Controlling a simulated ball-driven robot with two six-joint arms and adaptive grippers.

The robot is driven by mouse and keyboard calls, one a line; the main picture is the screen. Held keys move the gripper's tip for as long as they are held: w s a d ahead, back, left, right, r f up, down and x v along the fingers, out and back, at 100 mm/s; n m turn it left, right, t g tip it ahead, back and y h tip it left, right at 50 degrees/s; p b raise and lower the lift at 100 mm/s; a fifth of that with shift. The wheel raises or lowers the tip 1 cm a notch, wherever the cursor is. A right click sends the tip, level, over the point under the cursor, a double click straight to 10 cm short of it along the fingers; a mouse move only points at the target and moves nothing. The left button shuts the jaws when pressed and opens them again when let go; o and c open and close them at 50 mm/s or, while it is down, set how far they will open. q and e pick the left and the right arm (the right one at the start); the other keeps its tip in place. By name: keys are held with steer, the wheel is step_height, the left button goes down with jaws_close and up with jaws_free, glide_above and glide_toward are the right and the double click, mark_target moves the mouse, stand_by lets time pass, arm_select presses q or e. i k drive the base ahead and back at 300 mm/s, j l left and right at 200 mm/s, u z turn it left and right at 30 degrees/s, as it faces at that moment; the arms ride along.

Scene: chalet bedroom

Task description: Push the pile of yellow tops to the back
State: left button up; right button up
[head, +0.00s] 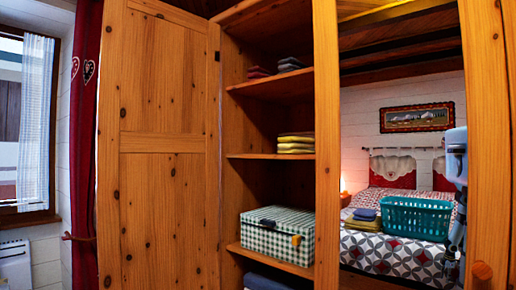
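The pile of yellow tops (296,143) lies folded on the middle shelf (250,156) of the open wooden wardrobe. It sits at the right end of the visible shelf, close to the front edge, with bare shelf to its left. The wooden upright (327,150) meets its right side in the picture and may hide part of it. Neither of my grippers shows directly in the head view.
Folded dark clothes (289,64) lie on the shelf above. A green checked box (278,233) fills much of the shelf below. The wardrobe door (160,150) stands open at left. A mirror-like panel shows a bed, a teal basket (415,217) and part of a white robot.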

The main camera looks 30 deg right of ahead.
mark_target(302, 146)
steer(key=k+j+z, duration=0.1)
steer(key=z, duration=1.1)
steer(key=i+j+z, duration=0.15)
steer(key=i+l, duration=0.05)
